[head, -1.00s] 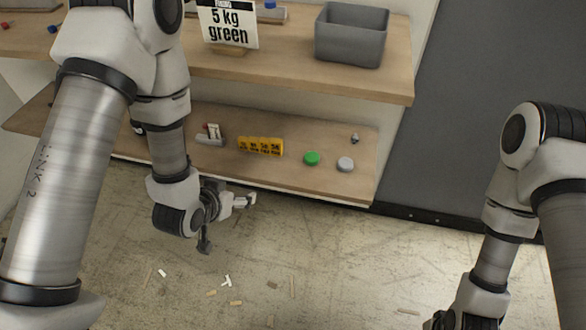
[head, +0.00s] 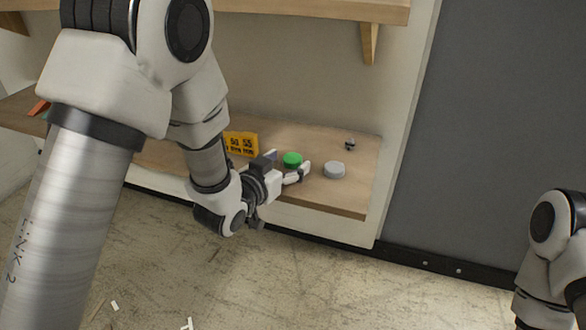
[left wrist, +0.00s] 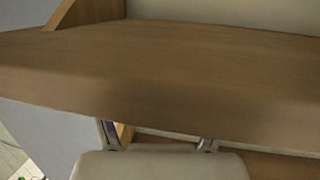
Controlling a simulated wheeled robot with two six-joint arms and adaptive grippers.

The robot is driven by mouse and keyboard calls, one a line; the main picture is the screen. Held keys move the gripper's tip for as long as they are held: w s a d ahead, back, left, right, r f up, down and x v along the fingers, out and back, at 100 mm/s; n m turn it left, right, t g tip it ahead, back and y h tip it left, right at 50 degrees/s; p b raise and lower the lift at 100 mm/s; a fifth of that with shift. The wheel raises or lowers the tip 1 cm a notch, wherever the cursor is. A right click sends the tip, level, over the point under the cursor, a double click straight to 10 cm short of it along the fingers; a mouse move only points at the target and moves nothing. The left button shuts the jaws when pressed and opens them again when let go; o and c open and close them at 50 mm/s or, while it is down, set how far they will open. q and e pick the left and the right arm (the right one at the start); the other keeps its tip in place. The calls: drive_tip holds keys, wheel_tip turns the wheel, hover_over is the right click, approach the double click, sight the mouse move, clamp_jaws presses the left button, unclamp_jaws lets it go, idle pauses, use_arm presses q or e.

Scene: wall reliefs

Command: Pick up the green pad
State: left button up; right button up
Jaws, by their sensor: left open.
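The green pad (head: 292,159) is a small round green disc on the lower wooden shelf, beside a grey round pad (head: 334,169). My left gripper (head: 287,165) is open and empty at the front of this shelf. Its fingertips show on either side of the green pad in the head view; I cannot tell how far apart they are from it in depth. The left wrist view shows the open fingers (left wrist: 158,140) below a wooden board, and the green pad does not show there. My right gripper is out of view.
A yellow block with black print (head: 242,144) stands left of the pad, partly behind my arm. A small grey item (head: 350,144) lies at the back right of the lower shelf (head: 340,200). A dark panel (head: 480,130) stands right.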

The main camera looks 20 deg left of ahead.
use_arm(q)
drive_tip(key=shift+w+d, duration=0.1)
drive_tip(key=shift+w, duration=0.25)
drive_tip(key=c, duration=0.8)
drive_tip(key=shift+r, duration=0.1)
